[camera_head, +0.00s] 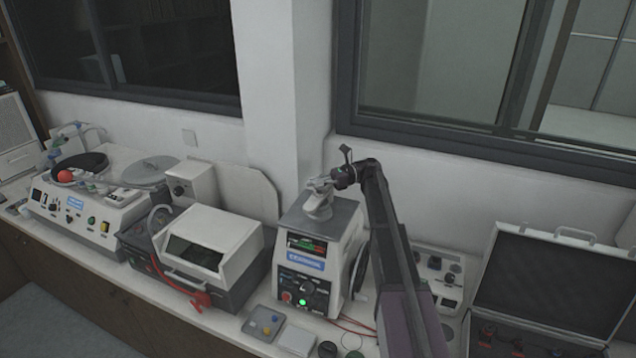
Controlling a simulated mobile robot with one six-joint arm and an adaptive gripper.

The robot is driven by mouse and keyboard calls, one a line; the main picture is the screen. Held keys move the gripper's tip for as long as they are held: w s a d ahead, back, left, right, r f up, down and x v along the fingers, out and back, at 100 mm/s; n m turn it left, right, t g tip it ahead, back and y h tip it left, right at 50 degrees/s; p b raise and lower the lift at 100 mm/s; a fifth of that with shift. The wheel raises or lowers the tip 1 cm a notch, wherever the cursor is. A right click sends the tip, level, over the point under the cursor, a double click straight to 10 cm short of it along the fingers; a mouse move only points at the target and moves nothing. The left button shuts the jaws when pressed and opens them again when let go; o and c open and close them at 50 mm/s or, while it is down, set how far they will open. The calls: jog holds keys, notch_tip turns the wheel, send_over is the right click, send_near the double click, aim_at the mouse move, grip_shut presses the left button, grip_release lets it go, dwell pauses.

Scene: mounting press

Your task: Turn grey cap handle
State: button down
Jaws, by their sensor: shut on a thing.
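The grey cap (318,206) sits on top of the mounting press (313,261), a pale box with a dark display, knobs and a lit green button on its front. My gripper (326,184) is at the top of the cap, reached by my dark arm from the lower right. It is shut on the cap's grey handle. The handle and fingers are small and overlap, so the exact grip and the handle's angle are hard to make out.
Left of the press are a white-hooded machine (208,240) with a red hose and a polishing machine (90,205). A small control box (440,275) and an open black case (545,285) stand to the right. A wall and window are close behind.

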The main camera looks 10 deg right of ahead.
jog(key=shift+s, duration=0.1)
jog(key=c, duration=0.7)
grip_release()
jog(key=shift+m+t, duration=0.6)
jog(key=shift+t, duration=0.3)
